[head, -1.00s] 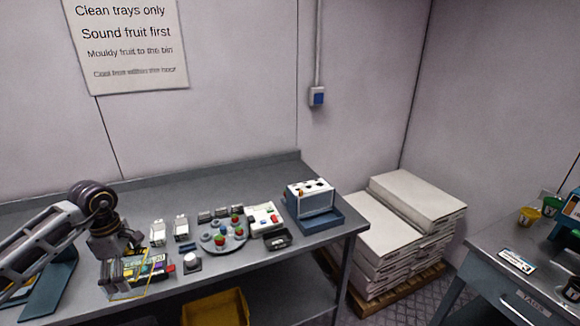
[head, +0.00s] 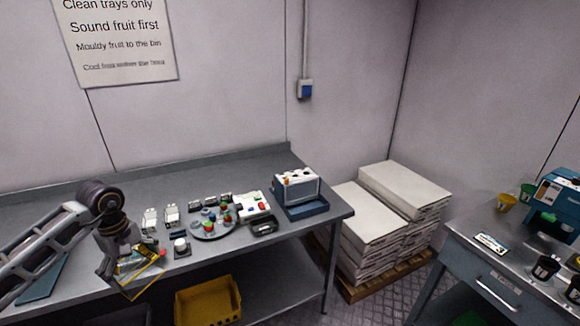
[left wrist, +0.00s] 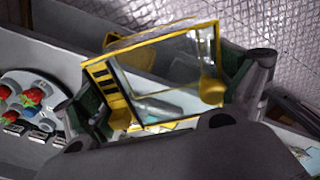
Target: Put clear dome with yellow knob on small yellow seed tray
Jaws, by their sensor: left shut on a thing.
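The clear dome, a see-through box with yellow edges (head: 140,284), is in my left gripper (head: 118,264) at the left front of the bench. It is tilted and reaches past the bench's front edge in the head view. In the left wrist view the clear dome (left wrist: 180,72) sits between the fingers of my left gripper (left wrist: 165,100), with its yellow knob (left wrist: 212,93) near the right finger. A yellow slotted part shows at its left side. I cannot pick out the small yellow seed tray for certain. My right gripper is not in view.
On the bench stand a white-topped button box (head: 181,247), a round plate (head: 212,235) with berries, a white punnet tray (head: 254,206) and a blue-and-white box (head: 298,187). A yellow crate (head: 208,303) is below. Stacked cartons (head: 385,220) and another table (head: 490,262) are at right.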

